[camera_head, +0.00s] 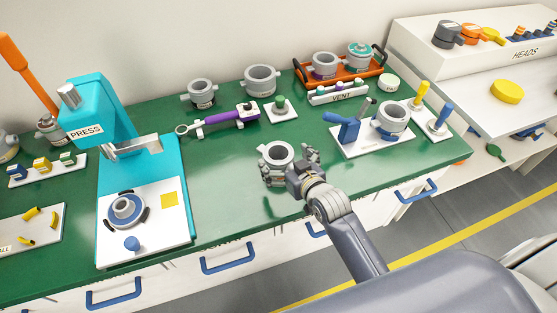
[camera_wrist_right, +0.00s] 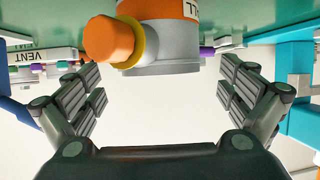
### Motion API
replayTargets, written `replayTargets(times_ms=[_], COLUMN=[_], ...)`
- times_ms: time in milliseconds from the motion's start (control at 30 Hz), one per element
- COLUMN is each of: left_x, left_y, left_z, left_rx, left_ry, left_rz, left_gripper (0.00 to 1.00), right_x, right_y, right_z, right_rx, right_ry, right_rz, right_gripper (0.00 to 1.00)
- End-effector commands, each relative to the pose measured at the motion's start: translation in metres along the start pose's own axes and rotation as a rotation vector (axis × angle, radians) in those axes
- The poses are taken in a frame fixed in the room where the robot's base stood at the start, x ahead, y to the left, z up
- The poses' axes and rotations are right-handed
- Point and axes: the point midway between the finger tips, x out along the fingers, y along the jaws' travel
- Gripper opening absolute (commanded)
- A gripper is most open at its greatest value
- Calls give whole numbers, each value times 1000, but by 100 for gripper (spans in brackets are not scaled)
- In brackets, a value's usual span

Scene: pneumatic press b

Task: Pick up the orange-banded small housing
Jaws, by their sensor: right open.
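The small housing (camera_head: 277,154) stands upright on the green bench top, a grey ring open at the top in the head view. The right wrist view shows its orange band with a white label, and an orange knob with a yellow collar (camera_wrist_right: 112,42) on its side. That view is upside down, with the bench at the top. My right gripper (camera_head: 289,166) is at the housing, open, with one finger to each side. In the right wrist view the fingers (camera_wrist_right: 160,88) have visible gaps to it. Contact is not visible. My left gripper is not in view.
The teal press (camera_head: 96,110) stands left. Behind are a purple-handled tool (camera_head: 225,117) and two grey housings (camera_head: 201,94). A white fixture plate (camera_head: 350,150) with a blue clamp and another housing (camera_head: 392,120) lies right. An orange tray (camera_head: 345,80) is at the back. Bench left of my gripper is clear.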

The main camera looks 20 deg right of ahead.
Motion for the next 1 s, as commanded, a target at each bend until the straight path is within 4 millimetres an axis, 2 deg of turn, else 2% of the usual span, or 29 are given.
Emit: replayTargets(times_ms=[100, 233, 567, 667, 833, 867, 1000], left_x=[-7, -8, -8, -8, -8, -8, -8], left_y=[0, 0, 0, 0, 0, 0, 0], left_z=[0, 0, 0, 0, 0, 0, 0], left_rx=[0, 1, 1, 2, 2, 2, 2], left_ry=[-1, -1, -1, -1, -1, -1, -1], left_rz=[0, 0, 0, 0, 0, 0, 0], left_gripper=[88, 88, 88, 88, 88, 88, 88], right_x=[17, 31, 38, 38, 38, 38, 38], right_y=[-1, -1, -1, -1, -1, -1, -1], right_z=[-5, -3, -2, -2, -2, -2, -3], right_rx=[1, 0, 0, 0, 0, 0, 0], right_ry=[0, 0, 0, 0, 0, 0, 3], right_rz=[0, 0, 0, 0, 0, 0, 1], right_gripper=[98, 98, 98, 80, 41, 38, 38])
